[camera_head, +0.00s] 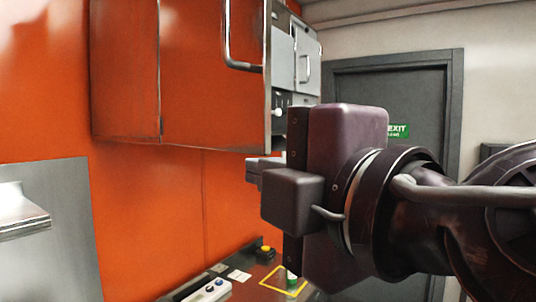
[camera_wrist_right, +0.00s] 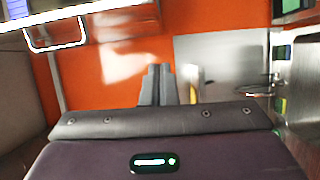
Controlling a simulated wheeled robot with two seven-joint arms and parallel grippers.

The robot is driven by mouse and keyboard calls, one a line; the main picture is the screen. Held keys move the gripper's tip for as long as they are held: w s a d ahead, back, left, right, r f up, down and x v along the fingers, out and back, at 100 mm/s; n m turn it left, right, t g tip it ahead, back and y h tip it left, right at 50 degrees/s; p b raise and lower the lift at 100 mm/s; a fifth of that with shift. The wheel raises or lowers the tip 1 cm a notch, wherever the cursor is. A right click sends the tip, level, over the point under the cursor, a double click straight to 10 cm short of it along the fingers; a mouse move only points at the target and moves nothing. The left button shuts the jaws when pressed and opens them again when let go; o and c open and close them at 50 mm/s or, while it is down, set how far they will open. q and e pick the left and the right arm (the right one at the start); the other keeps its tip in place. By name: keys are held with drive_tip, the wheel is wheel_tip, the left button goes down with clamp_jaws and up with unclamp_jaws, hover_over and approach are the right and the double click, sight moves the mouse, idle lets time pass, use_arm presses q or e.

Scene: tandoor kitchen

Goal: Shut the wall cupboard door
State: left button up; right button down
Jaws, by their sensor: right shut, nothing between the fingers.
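The wall cupboard (camera_head: 125,75) hangs on the orange wall at the upper left in the head view. Its orange door (camera_head: 205,90) has a metal bar handle (camera_head: 228,45) near its right edge. I cannot tell how far the door stands from its frame. A bar handle (camera_wrist_right: 55,46) also shows at the upper left of the right wrist view. My right gripper (camera_head: 256,172) is just below the door's lower right corner in the picture, shut and empty. Its fingers (camera_wrist_right: 157,85) are together in the wrist view. My left gripper is out of view.
Grey wall units (camera_head: 306,65) are beyond the door at the right. Below is a counter with a yellow-outlined square (camera_head: 277,284), a yellow-topped button (camera_head: 265,252) and a small control box (camera_head: 208,291). A metal shelf (camera_head: 20,212) juts in at the left. A dark exit door (camera_head: 420,100) stands behind.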

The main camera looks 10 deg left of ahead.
drive_tip(key=w+a+p, duration=0.4)
drive_tip(key=w+p, duration=0.1)
drive_tip(key=w, duration=0.5)
drive_tip(key=shift+a+r, duration=0.2)
drive_tip(key=shift+a, duration=0.2)
